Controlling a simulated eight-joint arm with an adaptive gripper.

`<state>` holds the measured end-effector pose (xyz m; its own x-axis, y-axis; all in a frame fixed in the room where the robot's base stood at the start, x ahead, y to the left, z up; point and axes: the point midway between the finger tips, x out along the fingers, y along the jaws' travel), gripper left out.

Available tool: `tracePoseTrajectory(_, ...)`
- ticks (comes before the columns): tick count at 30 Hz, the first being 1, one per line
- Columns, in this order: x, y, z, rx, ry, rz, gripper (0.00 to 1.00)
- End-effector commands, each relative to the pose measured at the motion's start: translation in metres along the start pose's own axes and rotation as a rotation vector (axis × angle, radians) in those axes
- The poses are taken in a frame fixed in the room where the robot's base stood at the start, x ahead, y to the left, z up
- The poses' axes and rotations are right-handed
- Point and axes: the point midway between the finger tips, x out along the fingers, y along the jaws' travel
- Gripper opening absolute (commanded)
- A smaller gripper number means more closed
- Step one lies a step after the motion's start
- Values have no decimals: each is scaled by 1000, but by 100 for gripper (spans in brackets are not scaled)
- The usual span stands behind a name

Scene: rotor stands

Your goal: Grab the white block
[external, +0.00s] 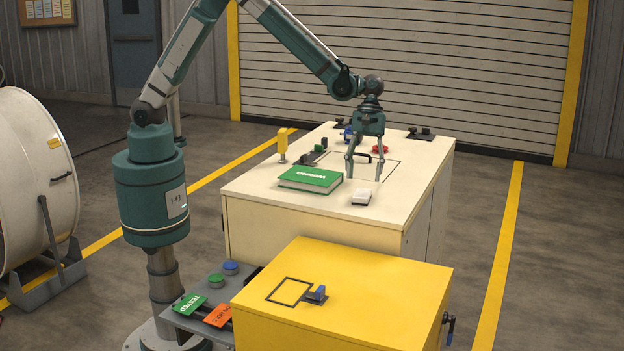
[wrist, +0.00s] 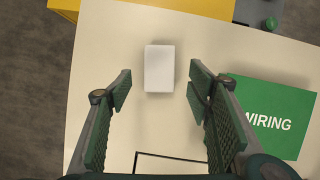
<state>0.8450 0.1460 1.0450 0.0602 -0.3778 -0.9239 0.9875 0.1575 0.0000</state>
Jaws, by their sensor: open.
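The white block (external: 361,197) lies on the cream cabinet top, near its front edge and right of the green book. In the wrist view the white block (wrist: 160,68) sits ahead of the fingertips, roughly centred between them. My gripper (external: 365,175) points down over the cabinet top with its fingers spread. In the wrist view my gripper (wrist: 158,82) shows both green-padded fingers apart with nothing between the pads. The fingers appear to be clear of the block.
The green book (external: 310,179) labelled WIRING lies close on the cream cabinet top (external: 270,190); a yellow post (external: 283,145) stands behind it. A red round part (external: 390,144) is farther back. The lower yellow cabinet (external: 390,275) stands in front.

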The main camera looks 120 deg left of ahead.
Motion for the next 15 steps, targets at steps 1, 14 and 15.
tracePoseTrajectory(1,3,0,0,0,0,0,51)
tracePoseTrajectory(14,7,0,0,0,0,0,51)
tracePoseTrajectory(15,8,0,0,0,0,0,51)
